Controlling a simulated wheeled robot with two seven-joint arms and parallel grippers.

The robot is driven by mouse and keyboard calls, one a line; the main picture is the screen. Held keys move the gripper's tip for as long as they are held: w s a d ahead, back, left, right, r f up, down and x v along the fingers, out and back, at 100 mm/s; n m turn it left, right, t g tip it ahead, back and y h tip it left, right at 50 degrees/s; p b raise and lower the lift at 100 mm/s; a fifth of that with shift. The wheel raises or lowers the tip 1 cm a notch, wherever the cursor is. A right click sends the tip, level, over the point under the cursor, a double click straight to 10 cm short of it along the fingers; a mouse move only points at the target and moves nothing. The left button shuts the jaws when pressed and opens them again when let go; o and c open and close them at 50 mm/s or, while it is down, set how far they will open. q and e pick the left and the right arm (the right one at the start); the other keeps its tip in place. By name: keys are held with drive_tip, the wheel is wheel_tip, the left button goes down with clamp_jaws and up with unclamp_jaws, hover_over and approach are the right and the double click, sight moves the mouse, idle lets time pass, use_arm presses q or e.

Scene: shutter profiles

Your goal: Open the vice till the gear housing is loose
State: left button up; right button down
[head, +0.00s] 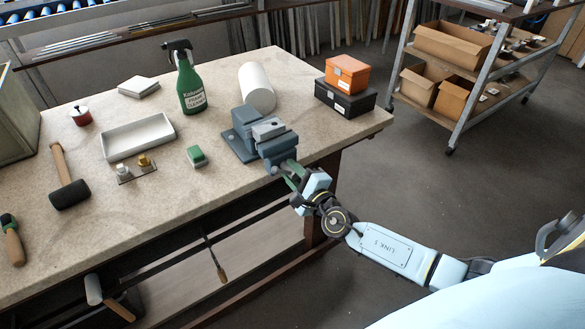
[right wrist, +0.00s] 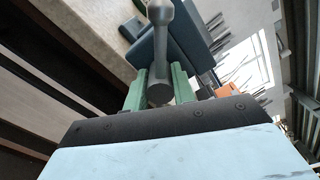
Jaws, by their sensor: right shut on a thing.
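The blue-grey vice (head: 243,138) stands at the front edge of the workbench. A lighter grey block, which looks like the gear housing (head: 268,129), sits between its jaws. I cannot tell whether there is a gap beside it. My right gripper (head: 287,172) is at the front of the vice, beyond the bench edge. In the right wrist view its green fingers (right wrist: 160,88) are shut on the vice's grey handle bar (right wrist: 161,50), which has a rounded end. The fingers partly hide the bar. My left gripper is not in view.
On the workbench (head: 220,195) are a green spray bottle (head: 190,85), a white cylinder (head: 257,87), a black case (head: 345,97) under an orange box (head: 347,74), a white tray (head: 138,137), a green-topped block (head: 196,156) and a mallet (head: 68,190). A shelf cart (head: 470,75) stands behind.

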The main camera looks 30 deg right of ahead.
drive_tip(key=shift+r+n+p, duration=0.1)
drive_tip(key=shift+n+p, duration=0.45)
drive_tip(key=shift+n, duration=0.65)
drive_tip(key=c, duration=1.2)
unclamp_jaws()
drive_tip(key=shift+w, duration=0.15)
drive_tip(key=shift+o, duration=0.2)
drive_tip(key=s, duration=1.3)
drive_tip(key=shift+s+d+p, duration=0.25)
drive_tip(key=shift+d+p, duration=0.1)
